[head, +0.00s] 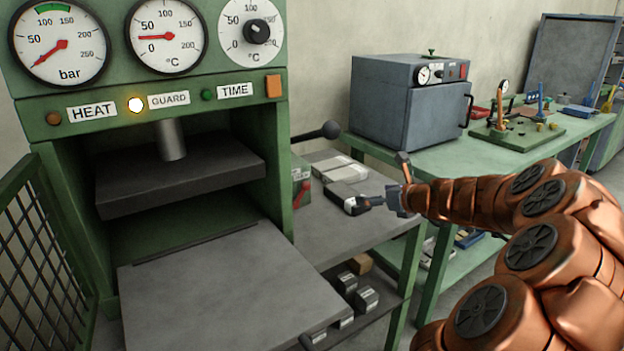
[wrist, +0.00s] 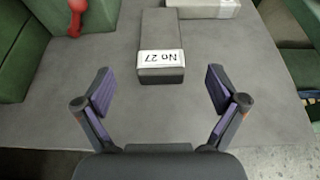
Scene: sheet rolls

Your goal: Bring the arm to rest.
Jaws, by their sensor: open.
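My copper-coloured arm (head: 520,215) reaches in from the right of the head view toward the grey side table. My gripper (wrist: 160,92) is open and empty in the wrist view, its two dark fingers spread wide apart. A dark block labelled "No 27" (wrist: 160,45) lies on the grey table top (wrist: 105,70) ahead of the fingers, apart from them. In the head view the gripper (head: 365,200) is seen side-on near that block (head: 345,195), and the arm's end partly overlaps the table edge.
A green press (head: 150,105) with gauges and a grey lower plate (head: 215,285) stands at the left. A mesh guard (head: 45,260) is at its side. A grey oven (head: 405,100) and a tool board (head: 515,127) stand on the green bench behind. Several small weights sit on the lower shelf.

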